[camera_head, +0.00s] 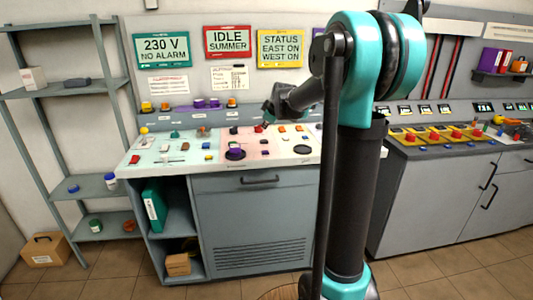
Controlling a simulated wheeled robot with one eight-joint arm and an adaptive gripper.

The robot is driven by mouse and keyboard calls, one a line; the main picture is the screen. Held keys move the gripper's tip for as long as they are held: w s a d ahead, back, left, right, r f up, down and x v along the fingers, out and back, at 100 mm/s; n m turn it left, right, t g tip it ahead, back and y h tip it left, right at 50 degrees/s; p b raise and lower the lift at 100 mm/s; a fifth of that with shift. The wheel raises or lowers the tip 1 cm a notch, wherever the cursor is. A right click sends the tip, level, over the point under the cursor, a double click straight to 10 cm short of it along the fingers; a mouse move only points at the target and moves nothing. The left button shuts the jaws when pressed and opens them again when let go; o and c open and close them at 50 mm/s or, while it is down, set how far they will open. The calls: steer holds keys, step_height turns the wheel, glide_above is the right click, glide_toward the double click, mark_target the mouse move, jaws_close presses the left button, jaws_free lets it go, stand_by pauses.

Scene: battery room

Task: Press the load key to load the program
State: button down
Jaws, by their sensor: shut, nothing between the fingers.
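The control desk (290,163) has a sloping top with a pale green left section and a pink section in the middle. Several small coloured keys and knobs sit on it. I cannot tell which is the load key, as any labels are too small to read. My gripper (267,116) is small in view, over the back of the pink section, near a red control (258,128). It looks shut and empty. I cannot tell whether it touches anything. My upright arm hides the right part of the desk.
A large dark purple knob (235,154) and a black round knob (302,149) stand on the desk. A second console (440,150) with yellow panels is at the right. Grey shelving (95,188) stands at the left. Signs, one reading IDLE SUMMER (228,41), hang behind.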

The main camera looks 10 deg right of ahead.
mark_target(266, 152)
steer(key=shift+f, duration=4.4)
steer(key=shift+f, duration=0.2)
steer(key=shift+f, duration=0.2)
steer(key=shift+f, duration=0.45)
steer(key=shift+r, duration=0.85)
steer(key=shift+r, duration=2.5)
